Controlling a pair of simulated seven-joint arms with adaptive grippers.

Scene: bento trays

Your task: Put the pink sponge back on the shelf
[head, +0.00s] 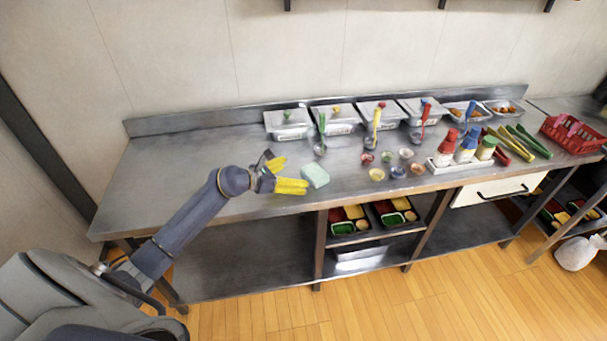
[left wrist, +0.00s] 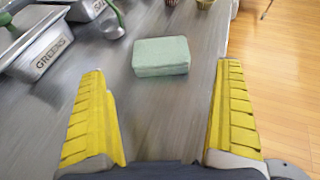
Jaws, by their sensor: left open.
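No sponge that is clearly pink shows. A pale green, sponge-like block (head: 315,176) lies flat on the steel counter (head: 180,170) near its front edge. It also shows in the left wrist view (left wrist: 161,57), ahead of and between the fingertips. My left gripper (head: 295,173) has yellow fingers, spread open and empty, just left of the block and not around it; its fingers also show in the left wrist view (left wrist: 162,75). A lower steel shelf (head: 235,275) runs under the counter. My right gripper is not in view.
Lidded steel containers (head: 289,130) line the back. Ladles, small bowls (head: 377,174) and squeeze bottles (head: 446,150) stand right of the block. A red basket (head: 570,138) with pinkish contents is at far right. Bento trays (head: 350,227) sit below. The counter's left part is clear.

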